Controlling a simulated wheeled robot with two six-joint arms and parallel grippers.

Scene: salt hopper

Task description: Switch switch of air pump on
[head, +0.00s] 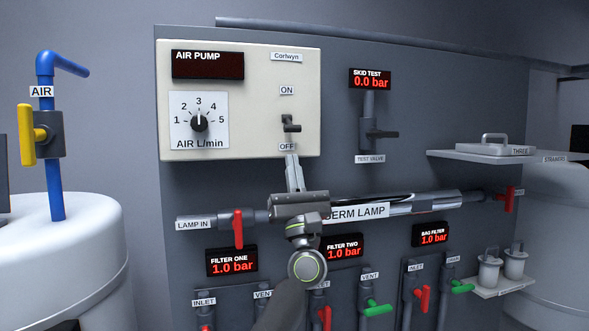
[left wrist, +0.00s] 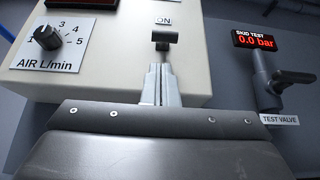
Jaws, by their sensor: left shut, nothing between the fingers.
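The air pump (head: 245,138) is a cream box on the grey panel with a dark, unlit display (head: 208,65). Its black toggle switch (head: 291,125) sits between the ON label (head: 287,90) and the OFF label (head: 287,147), nearer OFF. In the left wrist view the switch (left wrist: 165,40) shows as a dark T-shaped handle just beyond my fingertips. My left gripper (head: 291,158) is shut and empty, pointing up, with its tips just below the switch, near the OFF label. I cannot tell whether they touch it. My right gripper is not in view.
A black flow knob (head: 199,123) is left of the switch. The test valve (head: 379,134) stands to its right. The chrome germ lamp tube (head: 400,204) crosses the panel below, behind my left wrist. Red lamp-in handle (head: 238,228) is close to my arm.

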